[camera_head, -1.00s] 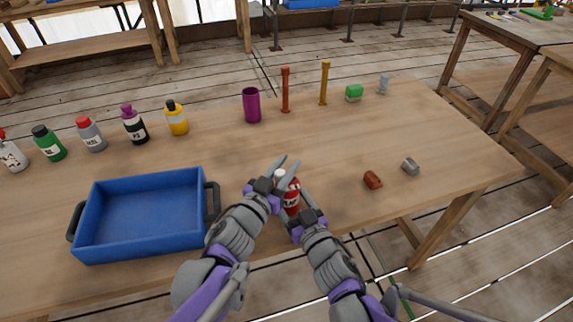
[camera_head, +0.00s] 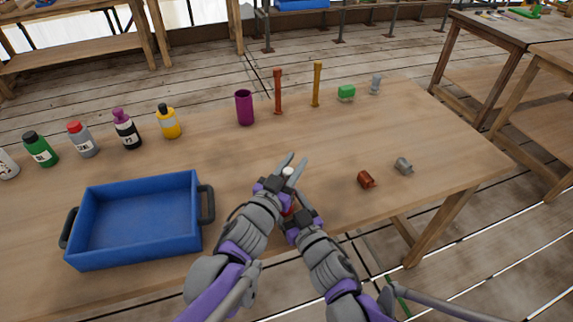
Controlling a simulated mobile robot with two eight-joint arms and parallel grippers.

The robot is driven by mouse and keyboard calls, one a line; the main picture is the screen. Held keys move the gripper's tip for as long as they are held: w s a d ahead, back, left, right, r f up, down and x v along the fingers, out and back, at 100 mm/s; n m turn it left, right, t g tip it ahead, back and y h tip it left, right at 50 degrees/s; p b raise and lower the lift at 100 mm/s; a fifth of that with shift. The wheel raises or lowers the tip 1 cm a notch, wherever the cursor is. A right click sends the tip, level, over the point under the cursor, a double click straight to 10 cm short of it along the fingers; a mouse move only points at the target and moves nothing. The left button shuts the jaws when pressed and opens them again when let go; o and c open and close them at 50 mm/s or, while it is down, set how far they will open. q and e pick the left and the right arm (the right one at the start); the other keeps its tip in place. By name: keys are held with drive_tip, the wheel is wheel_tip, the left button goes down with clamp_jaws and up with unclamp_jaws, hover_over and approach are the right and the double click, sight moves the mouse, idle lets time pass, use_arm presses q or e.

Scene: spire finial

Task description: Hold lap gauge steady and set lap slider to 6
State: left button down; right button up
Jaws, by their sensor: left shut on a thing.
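I can make out no lap gauge or lap slider with a readable scale.
A blue tray (camera_head: 78,232) stands left on the wooden table (camera_head: 240,155). Several bottles (camera_head: 124,130), a purple cup (camera_head: 244,108), a red post (camera_head: 278,92) and an orange post (camera_head: 316,86) stand behind. Small brown (camera_head: 366,180) and grey (camera_head: 403,166) pieces lie right.

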drive_tip(key=shift+a, duration=0.1)
use_arm(q)
drive_tip(key=c, duration=0.6)
unclamp_jaws()
drive_tip(key=shift+s, duration=0.1)
drive_tip(key=v, duration=1.2)
use_arm(e)
drive_tip(key=o, duration=1.5)
